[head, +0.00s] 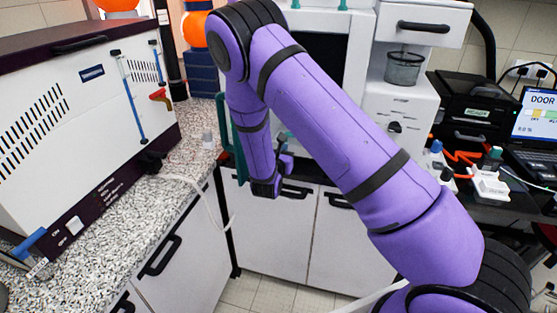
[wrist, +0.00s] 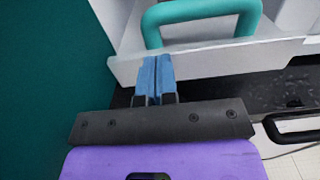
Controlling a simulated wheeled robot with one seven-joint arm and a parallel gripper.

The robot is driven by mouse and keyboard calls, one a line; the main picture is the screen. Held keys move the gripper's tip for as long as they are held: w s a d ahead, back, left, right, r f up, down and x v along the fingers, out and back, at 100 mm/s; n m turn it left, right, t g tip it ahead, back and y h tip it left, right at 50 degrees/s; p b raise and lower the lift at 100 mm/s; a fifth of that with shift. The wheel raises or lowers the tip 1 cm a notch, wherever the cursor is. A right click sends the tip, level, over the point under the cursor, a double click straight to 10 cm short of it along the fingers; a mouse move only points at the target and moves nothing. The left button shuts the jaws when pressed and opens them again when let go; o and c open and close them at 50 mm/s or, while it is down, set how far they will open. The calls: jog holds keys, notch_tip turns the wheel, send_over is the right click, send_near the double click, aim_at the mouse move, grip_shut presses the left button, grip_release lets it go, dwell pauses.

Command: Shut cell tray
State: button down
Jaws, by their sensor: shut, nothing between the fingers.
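In the wrist view my gripper (wrist: 157,62) has its two blue fingers pressed together with nothing between them. The fingertips are just below and in front of a white ledge (wrist: 225,58) with a teal loop handle (wrist: 203,18), probably the cell tray. I cannot tell whether they touch it, or how far out it stands. In the head view my purple arm reaches across the white machine (head: 360,55) and hides its lower front. The tray cannot be made out there, and my fingertips are mostly hidden behind the wrist.
A dark green panel (wrist: 50,80) stands close to the left of my gripper; it also shows edge-on in the head view (head: 229,140). A speckled counter (head: 110,225) with a large white instrument (head: 75,130) is at left. Cabinets (head: 263,235) stand below. A laptop (head: 538,120) is at right.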

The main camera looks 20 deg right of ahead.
jog(key=x, duration=0.9)
jog(key=shift+w+d, duration=0.15)
jog(key=shift+w+d+r, duration=0.1)
jog(key=shift+w+d, duration=0.05)
jog(key=shift+d+r, duration=0.1)
